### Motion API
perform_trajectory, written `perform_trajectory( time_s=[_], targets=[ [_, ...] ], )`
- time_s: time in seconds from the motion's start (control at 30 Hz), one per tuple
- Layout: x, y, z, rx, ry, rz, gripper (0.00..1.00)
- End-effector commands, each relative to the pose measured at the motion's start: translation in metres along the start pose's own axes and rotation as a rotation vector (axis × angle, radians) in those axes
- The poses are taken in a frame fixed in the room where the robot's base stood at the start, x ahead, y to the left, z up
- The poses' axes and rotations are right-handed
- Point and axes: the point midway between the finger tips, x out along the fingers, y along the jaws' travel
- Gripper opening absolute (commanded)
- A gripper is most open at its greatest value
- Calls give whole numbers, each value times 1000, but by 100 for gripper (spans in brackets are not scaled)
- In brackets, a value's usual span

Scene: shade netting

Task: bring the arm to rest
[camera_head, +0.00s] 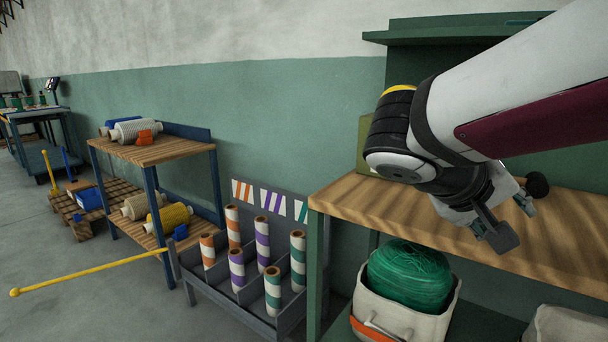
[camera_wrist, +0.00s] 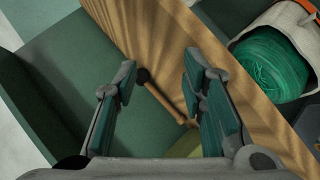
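My arm extends from the upper right in the head view, over the wooden bench top (camera_head: 420,208). My gripper (camera_head: 512,222) hangs at its end above the bench. In the wrist view my gripper (camera_wrist: 160,66) has its two green-padded fingers apart, with nothing held between them. A tool with a dark round head (camera_wrist: 142,75) and a wooden handle shows beyond the fingers. Its dark head (camera_head: 537,184) also shows just behind my gripper in the head view; the handle is hidden there.
A pale bag (camera_head: 408,318) with green netting (camera_head: 410,275) sits below the bench. A grey rack (camera_head: 235,311) of striped rolls stands left of it. A shelf cart (camera_head: 160,151) and a yellow bar (camera_head: 90,273) lie further left. A green upper shelf (camera_head: 455,32) is behind my arm.

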Motion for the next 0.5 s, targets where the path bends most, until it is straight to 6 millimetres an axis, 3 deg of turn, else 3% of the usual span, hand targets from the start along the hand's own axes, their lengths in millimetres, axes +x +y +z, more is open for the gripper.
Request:
perform_trajectory(
  time_s=[0.03,0.2,0.3,0.5],
  targets=[
    [3,7,35,-1,-84,-52,38],
    [-8,-2,138,-40,-316,-292,38],
    [-23,-17,183,-54,-396,-444,38],
    [-58,-48,236,-65,-453,-702,38]
  ],
)
